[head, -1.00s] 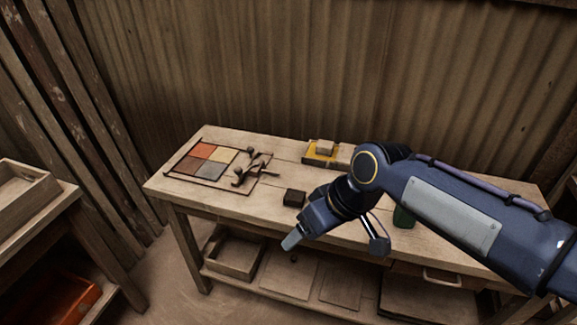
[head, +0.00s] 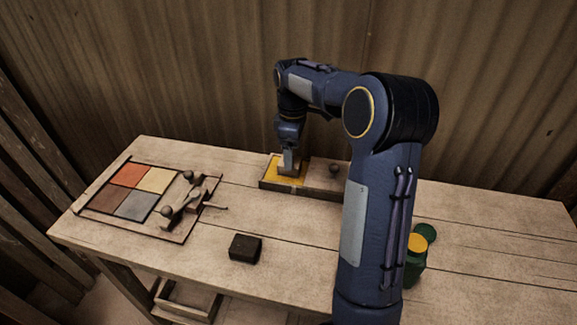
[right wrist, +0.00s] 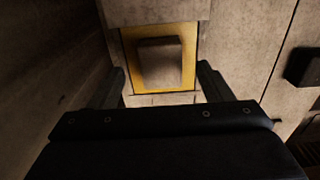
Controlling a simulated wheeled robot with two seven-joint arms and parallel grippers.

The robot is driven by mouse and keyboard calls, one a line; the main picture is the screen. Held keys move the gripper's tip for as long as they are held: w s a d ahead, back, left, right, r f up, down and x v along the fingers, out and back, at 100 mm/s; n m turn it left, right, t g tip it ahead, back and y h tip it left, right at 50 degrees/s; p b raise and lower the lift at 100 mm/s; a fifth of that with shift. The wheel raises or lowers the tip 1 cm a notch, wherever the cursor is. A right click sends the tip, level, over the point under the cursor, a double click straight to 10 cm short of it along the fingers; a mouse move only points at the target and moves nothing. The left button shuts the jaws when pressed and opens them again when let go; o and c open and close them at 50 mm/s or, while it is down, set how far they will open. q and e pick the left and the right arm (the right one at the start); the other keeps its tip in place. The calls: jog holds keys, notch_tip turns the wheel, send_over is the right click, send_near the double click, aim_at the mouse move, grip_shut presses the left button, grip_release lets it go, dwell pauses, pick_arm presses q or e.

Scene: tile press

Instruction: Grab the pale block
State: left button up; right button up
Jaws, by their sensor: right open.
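The pale block (right wrist: 160,62) sits on a yellow pad (right wrist: 127,45) in the right wrist view. In the head view the yellow pad (head: 272,170) lies at the back of the table, and my gripper largely hides the block there. My right gripper (head: 290,170) points down over the pad. In the right wrist view its two fingers (right wrist: 161,80) are apart, one toward each side of the block, with gaps showing and nothing held. My left gripper is not in view.
A board with colored tiles (head: 131,177) and a lever fixture (head: 184,208) lies at the left. A dark block (head: 245,248) sits near the front edge. A knobbed lid (head: 325,176) adjoins the pad. A green jar (head: 414,270) stands right of my arm. The center table is clear.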

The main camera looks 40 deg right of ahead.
notch_tip(320, 180, down, 4)
jog(key=shift+a+f, duration=0.1)
jog(key=c, duration=1.1)
